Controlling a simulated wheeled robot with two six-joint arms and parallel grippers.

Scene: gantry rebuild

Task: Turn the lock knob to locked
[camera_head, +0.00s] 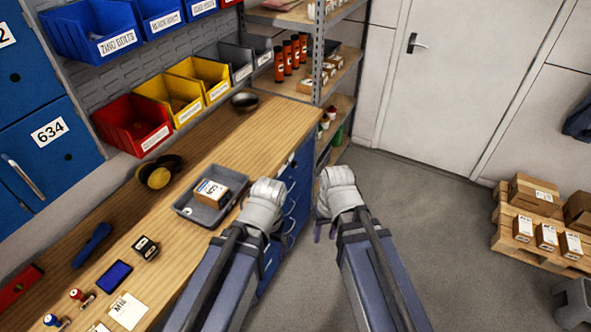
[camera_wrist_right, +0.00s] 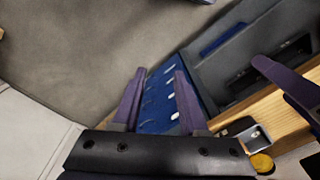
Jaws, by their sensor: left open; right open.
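I cannot pick out a lock knob for certain. The blue locker door numbered 634 (camera_head: 60,150) at the left of the head view has a small dark round spot and a silver handle; whether the spot is a knob is unclear. The grey door (camera_head: 460,90) at the back has a dark lever handle (camera_head: 415,43). My left gripper (camera_head: 266,205) is beside the workbench edge, its fingers mostly hidden. My right gripper (camera_head: 332,205) is over the floor to its right. In the right wrist view my right gripper (camera_wrist_right: 158,75) is open, with nothing between its purple fingers.
A pallet (camera_head: 510,240) with cartons is at right. The middle floor (camera_head: 430,210) is clear.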

